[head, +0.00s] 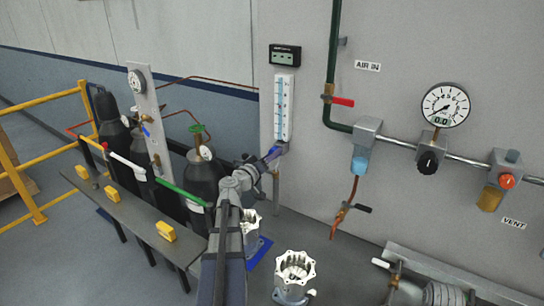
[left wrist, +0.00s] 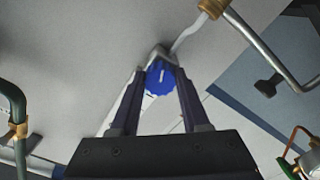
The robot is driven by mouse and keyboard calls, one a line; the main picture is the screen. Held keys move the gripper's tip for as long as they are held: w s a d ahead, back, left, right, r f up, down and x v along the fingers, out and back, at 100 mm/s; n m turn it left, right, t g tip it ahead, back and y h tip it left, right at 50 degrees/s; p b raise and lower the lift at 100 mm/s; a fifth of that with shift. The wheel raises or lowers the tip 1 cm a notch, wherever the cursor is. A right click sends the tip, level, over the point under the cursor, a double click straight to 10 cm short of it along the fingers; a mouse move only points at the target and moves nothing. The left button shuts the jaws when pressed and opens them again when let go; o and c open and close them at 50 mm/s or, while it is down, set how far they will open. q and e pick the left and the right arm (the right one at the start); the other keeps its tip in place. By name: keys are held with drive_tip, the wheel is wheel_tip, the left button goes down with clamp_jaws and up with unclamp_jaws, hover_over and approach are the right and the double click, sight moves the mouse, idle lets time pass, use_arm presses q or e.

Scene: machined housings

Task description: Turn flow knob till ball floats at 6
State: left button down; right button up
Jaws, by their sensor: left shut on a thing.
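The flow meter (head: 284,105) is a white upright panel with a blue-marked scale tube on the grey wall in the head view. The ball in it is too small to make out. The blue flow knob (left wrist: 160,78) shows between the fingers of my left gripper (left wrist: 158,92) in the left wrist view, with a white pointer line on its face. My left gripper also shows in the head view (head: 274,153), at the foot of the flow meter, shut on the knob. In the head view the gripper mostly hides the knob. My right gripper is not in view.
A small digital display (head: 285,55) is above the meter. A green pipe with a red-handled valve (head: 341,101) runs just right of it. A round gauge (head: 445,105) is farther right. Dark gas cylinders (head: 203,178) and a rail with yellow blocks (head: 166,231) stand left. Machined housings (head: 295,271) are below.

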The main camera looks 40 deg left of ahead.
use_arm(q)
drive_tip(key=shift+m, duration=0.7)
drive_tip(key=shift+c, duration=1.9)
unclamp_jaws()
drive_tip(key=s, duration=0.7)
drive_tip(key=shift+s+d, duration=0.4)
drive_tip(key=shift+d, duration=0.05)
drive_tip(key=shift+f, duration=0.1)
